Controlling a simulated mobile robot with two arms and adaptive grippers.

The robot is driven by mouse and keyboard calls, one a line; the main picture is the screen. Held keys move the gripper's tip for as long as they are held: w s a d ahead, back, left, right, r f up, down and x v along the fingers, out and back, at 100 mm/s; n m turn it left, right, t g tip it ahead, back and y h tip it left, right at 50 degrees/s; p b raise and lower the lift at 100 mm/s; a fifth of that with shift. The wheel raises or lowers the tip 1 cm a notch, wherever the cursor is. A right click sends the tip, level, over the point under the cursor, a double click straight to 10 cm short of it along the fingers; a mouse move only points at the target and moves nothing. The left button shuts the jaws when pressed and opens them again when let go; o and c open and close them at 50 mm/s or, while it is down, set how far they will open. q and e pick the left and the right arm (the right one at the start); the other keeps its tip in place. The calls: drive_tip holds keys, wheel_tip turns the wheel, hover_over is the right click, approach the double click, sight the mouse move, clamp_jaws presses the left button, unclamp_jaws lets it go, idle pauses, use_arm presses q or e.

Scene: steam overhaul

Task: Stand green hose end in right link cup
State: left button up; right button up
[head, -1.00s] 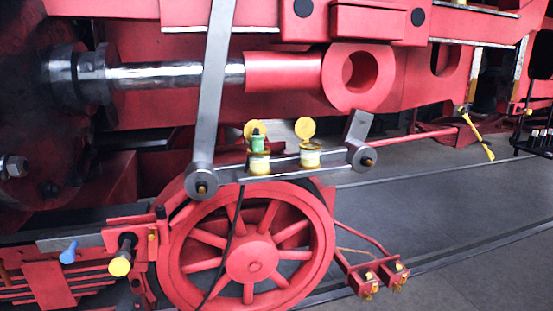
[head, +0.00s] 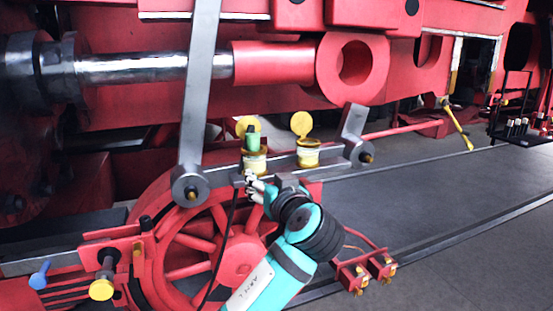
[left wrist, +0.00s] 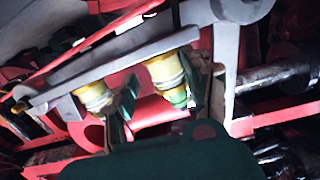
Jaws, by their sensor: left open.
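The green hose end (head: 252,140) stands upright in or on the left link cup (head: 254,163), a cream cup with a yellowish rim. The right link cup (head: 307,155) stands beside it on the same grey link bar; no hose end shows in it. My left gripper (head: 254,187) is just below and in front of the left cup, apart from the green hose end. In the left wrist view, its open fingers (left wrist: 166,106) lie either side of the green hose end (left wrist: 178,98), with nothing visibly gripped. My right gripper is not in view.
Round yellow lids stand behind the cups, one behind the right cup (head: 301,124). A black hose (head: 228,245) hangs in front of the red spoked wheel (head: 190,250). The grey rod (head: 200,90) rises left of the cups. Open floor lies to the right.

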use_arm(q)
drive_tip(key=n+t, duration=0.1)
approach(254, 143)
drive_tip(key=w, duration=0.1)
drive_tip(key=shift+y, duration=0.3)
drive_tip(key=x, duration=0.2)
drive_tip(key=p+x, duration=0.1)
drive_tip(key=x, duration=0.1)
drive_tip(key=f+p+x, duration=0.1)
drive_tip(key=x, duration=0.2)
drive_tip(key=shift+d, duration=0.25)
drive_tip(key=shift+w+a, duration=0.15)
drive_tip(key=shift+w, duration=0.5)
drive_tip(key=shift+a+r, duration=0.1)
drive_tip(key=shift+r, duration=0.1)
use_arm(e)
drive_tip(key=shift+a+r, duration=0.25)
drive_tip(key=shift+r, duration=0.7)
use_arm(q)
drive_tip(key=shift+w+a, duration=0.1)
drive_tip(key=shift+w, duration=0.1)
drive_tip(key=shift+s+a+r, duration=0.1)
drive_tip(key=shift+s+a, duration=0.05)
drive_tip(key=shift+s, duration=0.05)
clamp_jaws()
drive_tip(key=shift+s+r, duration=0.1)
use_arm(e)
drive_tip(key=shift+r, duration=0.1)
